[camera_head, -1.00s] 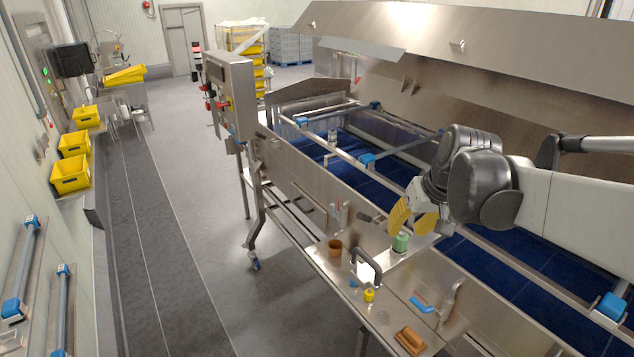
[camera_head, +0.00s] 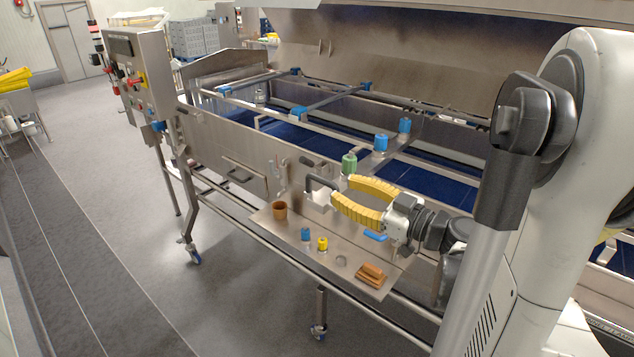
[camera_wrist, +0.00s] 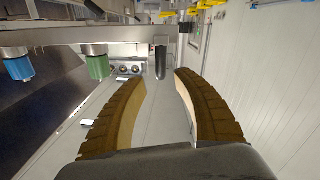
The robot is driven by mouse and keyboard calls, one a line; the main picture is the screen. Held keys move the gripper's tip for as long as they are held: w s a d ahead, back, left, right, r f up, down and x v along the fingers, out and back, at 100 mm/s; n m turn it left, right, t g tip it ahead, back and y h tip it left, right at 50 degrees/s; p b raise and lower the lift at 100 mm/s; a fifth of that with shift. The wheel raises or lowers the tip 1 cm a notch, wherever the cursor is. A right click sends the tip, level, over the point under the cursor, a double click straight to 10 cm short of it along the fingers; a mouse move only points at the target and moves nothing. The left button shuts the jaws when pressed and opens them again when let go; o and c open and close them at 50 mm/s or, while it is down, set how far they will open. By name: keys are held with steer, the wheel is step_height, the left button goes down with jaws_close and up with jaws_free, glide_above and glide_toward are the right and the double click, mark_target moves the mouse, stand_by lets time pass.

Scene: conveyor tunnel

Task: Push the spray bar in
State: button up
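A black bent handle (camera_head: 308,183) stands out from the steel side of the tunnel. I take it to be the spray bar's handle, though the bar behind it is hard to trace. My gripper (camera_head: 342,191), with yellow padded fingers, is just right of the handle, its fingers spread and pointing left at it. In the wrist view a black, rounded bar end (camera_wrist: 161,62) shows just past the gap between the fingertips (camera_wrist: 162,79). Contact cannot be told. The gripper appears empty. A green-capped fitting (camera_head: 349,162) sits on the rim just above the fingers; it also shows in the wrist view (camera_wrist: 97,66).
Blue-capped fittings (camera_head: 381,142) stand farther along the frame. The left floor is clear.

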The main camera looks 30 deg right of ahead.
mark_target(330, 184)
steer(key=x, duration=0.7)
steer(key=shift+a, duration=0.1)
jaws_close()
